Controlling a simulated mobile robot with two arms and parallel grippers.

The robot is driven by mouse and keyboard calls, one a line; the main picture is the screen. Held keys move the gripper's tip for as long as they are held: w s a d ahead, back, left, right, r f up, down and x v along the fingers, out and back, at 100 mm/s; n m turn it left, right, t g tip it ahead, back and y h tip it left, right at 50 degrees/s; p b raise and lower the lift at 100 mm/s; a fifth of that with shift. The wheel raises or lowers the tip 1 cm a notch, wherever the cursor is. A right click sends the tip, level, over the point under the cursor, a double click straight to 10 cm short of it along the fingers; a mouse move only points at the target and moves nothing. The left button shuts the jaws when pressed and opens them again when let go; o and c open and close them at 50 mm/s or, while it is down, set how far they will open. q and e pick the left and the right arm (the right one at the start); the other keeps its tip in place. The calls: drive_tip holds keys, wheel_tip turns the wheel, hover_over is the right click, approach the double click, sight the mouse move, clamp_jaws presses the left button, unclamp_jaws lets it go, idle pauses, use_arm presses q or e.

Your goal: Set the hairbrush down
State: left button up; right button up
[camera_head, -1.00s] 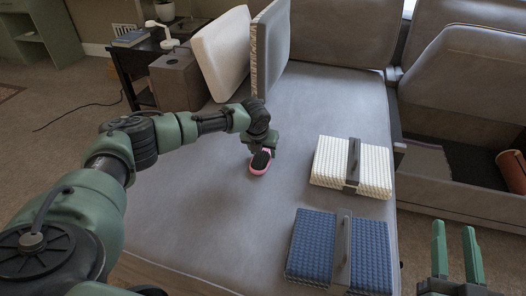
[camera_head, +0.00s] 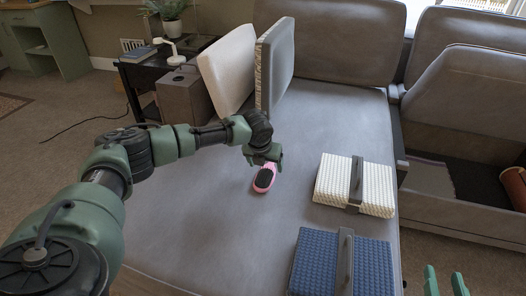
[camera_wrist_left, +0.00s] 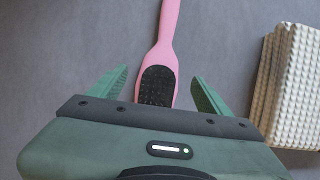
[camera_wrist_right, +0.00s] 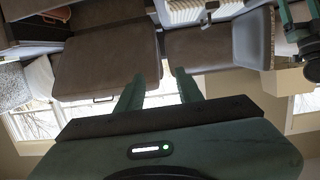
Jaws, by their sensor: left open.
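The pink hairbrush (camera_head: 264,178) with a black bristle pad lies on the grey sofa seat (camera_head: 220,215). In the left wrist view the hairbrush (camera_wrist_left: 163,55) has its pad between my two fingers and its handle pointing away. My left gripper (camera_head: 268,158) is just above the brush in the head view. Its fingers are spread with a gap on each side of the brush in the left wrist view (camera_wrist_left: 158,88). My right gripper (camera_head: 446,281) shows only its fingertips at the lower right. In the right wrist view (camera_wrist_right: 160,85) its fingers are apart and nothing is between them.
A white knitted bundle (camera_head: 333,180) and a blue one (camera_head: 318,262) lie on the seat to the right. Two cushions (camera_head: 226,68) stand at the back left. An open sofa compartment (camera_head: 470,205) is at the right. The seat left of the brush is bare.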

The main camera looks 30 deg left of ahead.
use_arm(q)
drive_tip(key=p+v, duration=0.1)
drive_tip(key=v, duration=0.3)
use_arm(e)
drive_tip(key=s+d+f+g, duration=0.1)
drive_tip(key=s+f+g, duration=0.1)
drive_tip(key=s+f, duration=0.1)
drive_tip(key=s+d+f+g+h+p, duration=0.1)
drive_tip(key=s+f+g, duration=0.2)
drive_tip(key=f, duration=0.1)
drive_tip(key=s+d+f+g+h, duration=0.1)
drive_tip(key=s+f+g, duration=0.1)
drive_tip(key=f, duration=0.1)
drive_tip(key=shift+s+d+f+g+p, duration=0.3)
drive_tip(key=shift+s+d, duration=0.1)
use_arm(q)
drive_tip(key=shift+v, duration=2.4)
use_arm(e)
drive_tip(key=shift+s+d+f, duration=0.15)
drive_tip(key=shift+s+f, duration=0.15)
drive_tip(key=shift+s, duration=0.2)
